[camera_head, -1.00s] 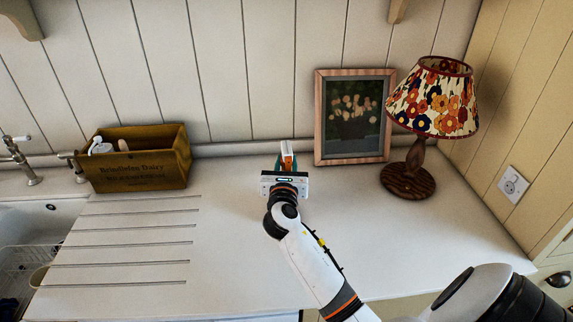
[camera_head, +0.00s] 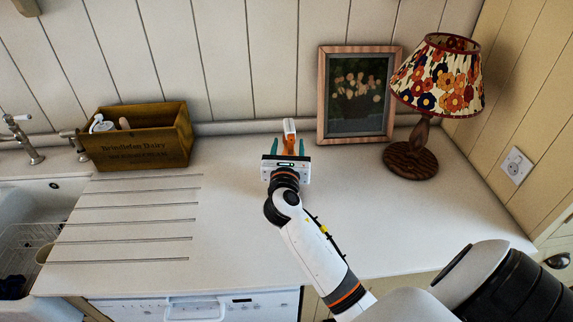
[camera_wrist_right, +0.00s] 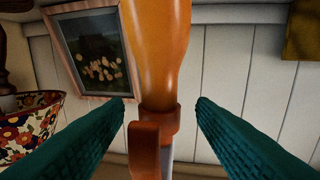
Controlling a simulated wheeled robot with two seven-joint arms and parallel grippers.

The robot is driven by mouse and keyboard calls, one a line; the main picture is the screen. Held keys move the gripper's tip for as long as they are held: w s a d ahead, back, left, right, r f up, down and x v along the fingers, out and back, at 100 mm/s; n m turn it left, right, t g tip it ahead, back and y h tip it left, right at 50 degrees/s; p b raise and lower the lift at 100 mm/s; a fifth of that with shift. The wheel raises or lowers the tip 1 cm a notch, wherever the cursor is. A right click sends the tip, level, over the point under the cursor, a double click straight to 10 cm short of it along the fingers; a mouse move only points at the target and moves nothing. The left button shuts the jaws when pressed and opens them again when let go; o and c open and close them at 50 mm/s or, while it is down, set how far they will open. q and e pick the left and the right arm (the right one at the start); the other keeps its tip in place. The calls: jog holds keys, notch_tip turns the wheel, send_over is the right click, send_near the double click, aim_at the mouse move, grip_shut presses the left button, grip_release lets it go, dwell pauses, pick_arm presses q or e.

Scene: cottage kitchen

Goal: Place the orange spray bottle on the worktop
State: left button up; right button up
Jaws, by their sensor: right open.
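The orange spray bottle (camera_head: 290,128) is at the back of the white worktop (camera_head: 235,230), left of the framed picture. It looks upright; my gripper hides its lower part in the head view. My right gripper (camera_head: 288,146) reaches it from the front, its green fingers spread to either side. In the right wrist view the bottle's orange body (camera_wrist_right: 157,50) and its neck and trigger lie between the open fingers (camera_wrist_right: 165,103), with a gap on each side. My left gripper is out of view.
A framed picture (camera_head: 358,95) and a lamp with a flowered shade (camera_head: 440,78) stand to the right. A wooden crate (camera_head: 140,148) stands at the back left beside the sink (camera_head: 40,205). The worktop between crate and bottle is clear.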

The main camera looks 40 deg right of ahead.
jog(key=b+v, duration=0.1)
jog(key=v, duration=0.8)
jog(key=shift+s+a+b, duration=0.15)
jog(key=shift+s+b, duration=0.05)
jog(key=shift+b, duration=0.15)
